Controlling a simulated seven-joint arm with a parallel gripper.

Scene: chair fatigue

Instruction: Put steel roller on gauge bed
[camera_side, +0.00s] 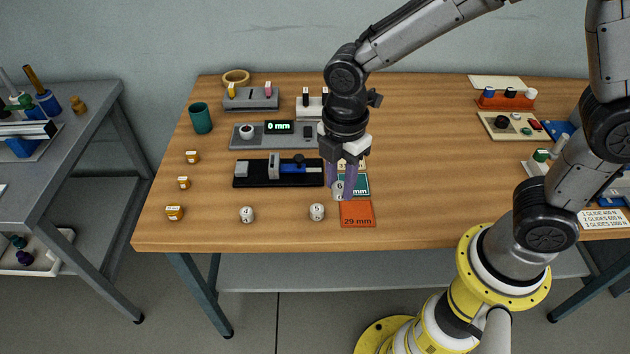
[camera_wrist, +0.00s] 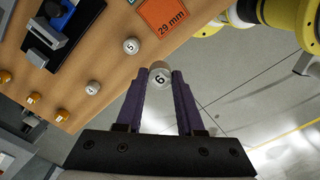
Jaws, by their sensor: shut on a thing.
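My gripper (camera_side: 340,192) is shut on a steel roller marked 6 (camera_wrist: 159,78), held between the purple fingertips in the wrist view. In the side view the roller (camera_side: 339,188) is partly hidden by the fingers, beside the size cards; its height above the table is hard to tell. Steel rollers marked 4 (camera_side: 247,214) and 5 (camera_side: 317,211) stand near the table's front edge. A grey gauge (camera_side: 245,143) with a display reading 0 mm lies left of my gripper. In front of it is a black bed (camera_side: 255,180) with a grey upright and a blue slide.
An orange 29 mm card (camera_side: 357,215) and a green card (camera_side: 360,187) lie by my gripper. Several brass rollers (camera_side: 175,213) stand at the left. A green cup (camera_side: 201,118), a tape roll (camera_side: 236,77) and grey holders (camera_side: 251,101) are behind. The table's right middle is clear.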

